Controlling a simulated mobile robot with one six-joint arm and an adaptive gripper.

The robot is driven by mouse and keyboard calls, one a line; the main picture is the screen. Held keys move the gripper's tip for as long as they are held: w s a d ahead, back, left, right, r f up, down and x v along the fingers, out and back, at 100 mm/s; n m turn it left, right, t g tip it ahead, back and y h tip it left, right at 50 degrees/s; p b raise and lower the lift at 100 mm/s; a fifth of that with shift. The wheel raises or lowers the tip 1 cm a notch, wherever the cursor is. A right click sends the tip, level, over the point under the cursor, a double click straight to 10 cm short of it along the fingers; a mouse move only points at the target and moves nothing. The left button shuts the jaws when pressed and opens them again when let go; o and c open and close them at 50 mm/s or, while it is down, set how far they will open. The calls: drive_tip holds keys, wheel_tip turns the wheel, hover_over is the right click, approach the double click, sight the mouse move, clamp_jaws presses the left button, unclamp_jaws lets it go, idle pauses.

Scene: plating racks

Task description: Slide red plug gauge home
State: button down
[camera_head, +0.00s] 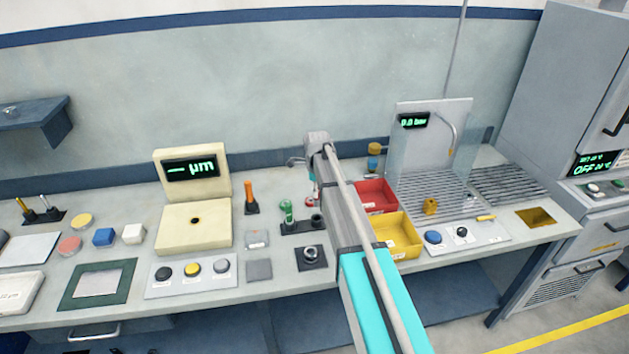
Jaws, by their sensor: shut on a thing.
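My gripper (313,190) is over the back middle of the bench, partly hidden by my own arm. It is shut on a small piece with red on it, which I take to be the red plug gauge (312,177); little of it shows. Just below is a dark rack (302,226) on the bench. A green-handled gauge (288,211) stands upright in its left part, and a short dark socket (317,220) is at its right. I cannot tell whether the red gauge touches the rack.
A dark square base with a ring (311,256) sits in front of the rack. A red bin (376,195) and yellow bin (398,236) stand to the right. An orange-handled tool (249,194) and a cream measuring unit (194,226) are left. My arm crosses the bench's front.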

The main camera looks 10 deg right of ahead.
sight(317, 205)
drive_tip(key=shift+r+p, duration=1.1)
drive_tip(key=shift+r, duration=0.45)
drive_tip(key=shift+f, duration=0.15)
wheel_tip(317, 205, down, 8)
drive_tip(key=b, duration=0.8)
drive_tip(key=shift+f, duration=0.1)
drive_tip(key=shift+f+b, duration=1.8)
drive_tip(key=shift+b, duration=0.25)
idle(1.0)
drive_tip(key=shift+c, duration=1.9)
unclamp_jaws()
